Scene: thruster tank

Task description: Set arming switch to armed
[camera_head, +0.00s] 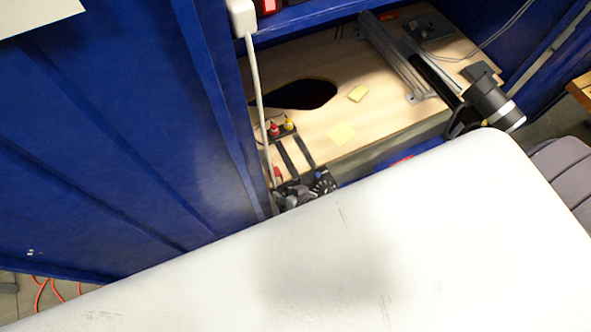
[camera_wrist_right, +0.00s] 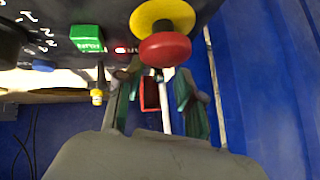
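In the right wrist view, a dark control panel (camera_wrist_right: 112,14) spans the top. Below it, a small red-and-dark rectangular piece (camera_wrist_right: 149,93) shows between my fingers. It may be the switch's red cover; I cannot tell its position. My right gripper (camera_wrist_right: 157,78) is open, with green pads apart on either side of that piece and visible gaps. My left gripper is not in view.
A red mushroom button (camera_wrist_right: 165,48) on a yellow base sits just above my fingers. A green button (camera_wrist_right: 87,38) is to its left. The wooden bench (camera_head: 375,125) holds a metal rail (camera_head: 393,55) and a black cylinder (camera_head: 487,98). A blue wall (camera_head: 110,130) stands at left.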

